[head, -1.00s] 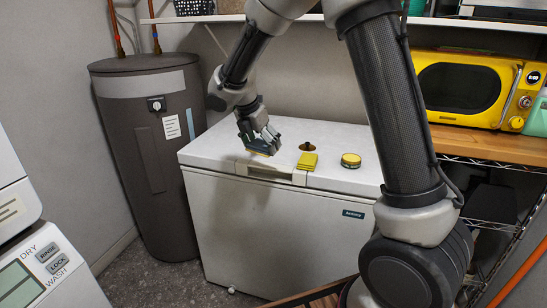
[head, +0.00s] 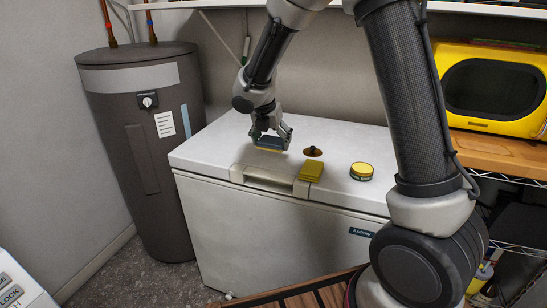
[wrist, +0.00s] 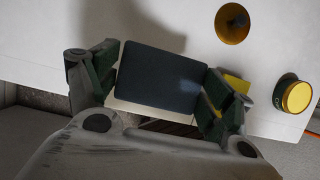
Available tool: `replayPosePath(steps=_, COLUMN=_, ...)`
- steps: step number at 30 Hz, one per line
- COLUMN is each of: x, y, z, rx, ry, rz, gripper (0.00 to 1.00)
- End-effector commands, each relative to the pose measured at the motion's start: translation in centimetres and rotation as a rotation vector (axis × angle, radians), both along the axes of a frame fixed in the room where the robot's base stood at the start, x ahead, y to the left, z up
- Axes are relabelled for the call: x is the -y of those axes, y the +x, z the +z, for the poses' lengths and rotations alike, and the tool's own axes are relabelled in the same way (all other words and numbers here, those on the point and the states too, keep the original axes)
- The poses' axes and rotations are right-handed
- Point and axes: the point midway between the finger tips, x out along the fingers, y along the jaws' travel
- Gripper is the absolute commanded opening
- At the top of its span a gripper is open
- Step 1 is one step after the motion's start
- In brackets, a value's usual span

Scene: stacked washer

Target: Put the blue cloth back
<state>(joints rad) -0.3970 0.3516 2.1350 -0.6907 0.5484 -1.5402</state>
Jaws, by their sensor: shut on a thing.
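My gripper (head: 270,138) is shut on the blue cloth (head: 270,143), a flat, dark blue-grey rectangle with a thin yellowish edge below. In the wrist view the blue cloth (wrist: 160,78) sits flat between the two fingers, gripped at its left and right sides. I hold it over the white chest freezer's lid (head: 225,150), near the front handle recess. I cannot tell whether its underside touches the lid. A folded yellow cloth (head: 311,172) lies at the lid's front edge, to the right of my gripper; a finger partly hides it in the wrist view.
A grey water heater (head: 140,130) stands left. A yellow microwave (head: 495,85) sits on a wooden counter at right. The lid's left part is clear.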

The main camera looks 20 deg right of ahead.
Motion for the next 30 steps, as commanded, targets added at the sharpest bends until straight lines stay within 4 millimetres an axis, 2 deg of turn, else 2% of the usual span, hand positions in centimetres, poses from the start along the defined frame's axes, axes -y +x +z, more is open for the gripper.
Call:
replayPosePath(steps=3, x=0.1, y=-0.1, z=-2.0, rx=-0.003, ry=-0.001, rz=0.0, gripper=0.59)
replayPosePath(steps=7, x=0.0, y=0.0, z=-3.2, rx=-0.001, ry=-0.001, rz=-0.001, gripper=0.59)
replayPosePath(steps=12, x=0.1, y=0.0, z=-5.8, rx=-0.002, ry=-0.001, rz=-0.001, gripper=0.59)
replayPosePath(steps=25, x=0.0, y=0.0, z=-6.6, rx=0.0, ry=0.0, rz=-0.001, gripper=0.59)
replayPosePath(steps=26, x=0.0, y=0.0, z=-6.6, rx=0.001, ry=0.001, rz=-0.001, gripper=0.85)
replayPosePath(steps=28, x=0.0, y=0.0, z=-6.6, rx=0.001, ry=0.001, rz=-0.001, gripper=0.98)
replayPosePath(steps=30, x=0.0, y=0.0, z=-6.6, rx=0.001, ry=0.001, rz=-0.001, gripper=1.0)
